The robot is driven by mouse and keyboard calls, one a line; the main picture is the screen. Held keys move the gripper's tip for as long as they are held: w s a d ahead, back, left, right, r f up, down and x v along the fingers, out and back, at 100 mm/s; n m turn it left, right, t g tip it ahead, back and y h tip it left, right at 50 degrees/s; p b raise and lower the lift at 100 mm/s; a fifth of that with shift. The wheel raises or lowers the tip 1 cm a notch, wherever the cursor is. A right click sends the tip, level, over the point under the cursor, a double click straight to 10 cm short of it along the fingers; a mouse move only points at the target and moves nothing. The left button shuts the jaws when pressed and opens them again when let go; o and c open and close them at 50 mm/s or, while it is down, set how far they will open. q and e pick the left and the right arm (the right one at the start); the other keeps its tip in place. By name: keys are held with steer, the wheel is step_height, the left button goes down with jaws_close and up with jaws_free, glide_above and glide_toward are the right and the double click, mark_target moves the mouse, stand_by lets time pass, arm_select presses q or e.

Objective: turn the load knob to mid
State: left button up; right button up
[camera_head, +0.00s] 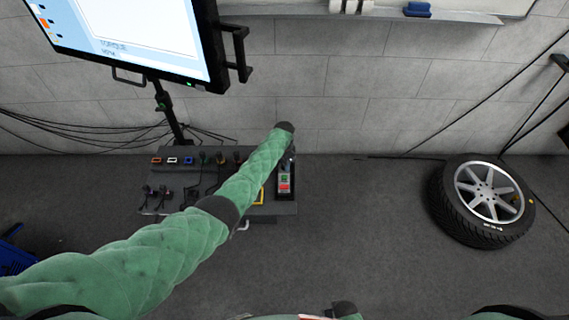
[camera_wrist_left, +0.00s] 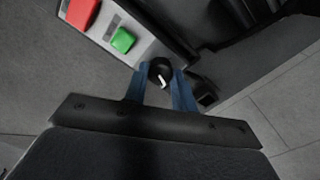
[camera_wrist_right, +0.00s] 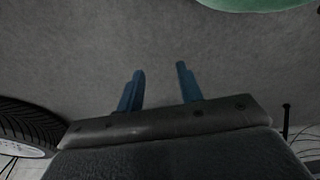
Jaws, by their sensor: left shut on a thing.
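The load knob (camera_wrist_left: 159,71) is a round black knob with a white pointer mark, at the end of a grey control box (camera_wrist_left: 148,47) in the left wrist view. The pointer mark lies on the side of the knob nearer my wrist, between the fingers. My left gripper (camera_wrist_left: 160,84) is shut on the knob, with one blue finger on each side. In the head view my left arm hides the knob, and the control box (camera_head: 284,184) shows just below the wrist. My right gripper (camera_wrist_right: 159,82) is open and empty above the floor.
The box has a red button (camera_wrist_left: 82,13) and a green button (camera_wrist_left: 123,40) close to the fingers. A dark bench (camera_head: 272,208) carries small connectors and cables. A monitor (camera_head: 150,40) stands at upper left, and a wheel (camera_head: 455,205) is at right. Floor between is clear.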

arm_select(q)
steer(key=o, duration=1)
steer(key=shift+r, duration=0.1)
